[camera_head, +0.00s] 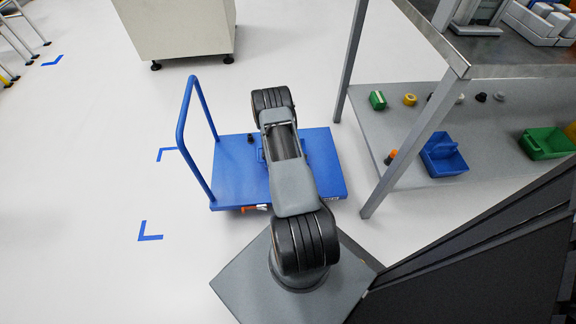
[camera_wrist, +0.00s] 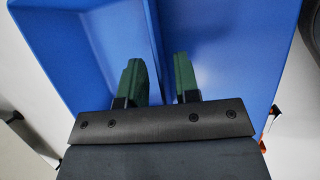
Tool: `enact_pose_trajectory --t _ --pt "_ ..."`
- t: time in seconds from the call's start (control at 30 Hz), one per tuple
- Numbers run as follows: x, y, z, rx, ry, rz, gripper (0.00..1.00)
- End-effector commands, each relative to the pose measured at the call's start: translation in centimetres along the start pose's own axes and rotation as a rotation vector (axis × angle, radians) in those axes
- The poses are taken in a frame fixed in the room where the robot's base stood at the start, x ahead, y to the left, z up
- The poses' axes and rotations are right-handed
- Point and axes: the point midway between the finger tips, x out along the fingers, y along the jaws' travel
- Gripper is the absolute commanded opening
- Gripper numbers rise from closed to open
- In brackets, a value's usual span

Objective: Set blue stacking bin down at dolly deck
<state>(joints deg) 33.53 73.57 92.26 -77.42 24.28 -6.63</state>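The blue dolly deck (camera_head: 232,180) lies under my arm in the head view. Most of the blue stacking bin is hidden behind my arm there; a little blue edge (camera_head: 262,154) shows beside the arm over the deck. Whether the bin's underside touches the deck is hidden.
The dolly's blue push handle (camera_head: 187,120) rises at the deck's left. A workbench (camera_head: 385,125) stands right of it, its lower shelf holding another blue bin (camera_head: 443,158) and a green bin (camera_head: 548,145). A beige cabinet (camera_head: 180,28) stands behind. Floor left of the dolly is clear.

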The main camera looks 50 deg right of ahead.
Motion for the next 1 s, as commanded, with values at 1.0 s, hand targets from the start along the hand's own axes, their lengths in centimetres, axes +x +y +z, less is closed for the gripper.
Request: enact_pose_trajectory --t 1.0 --pt "-11.5 0.0 0.0 0.000 0.000 0.001 0.29"
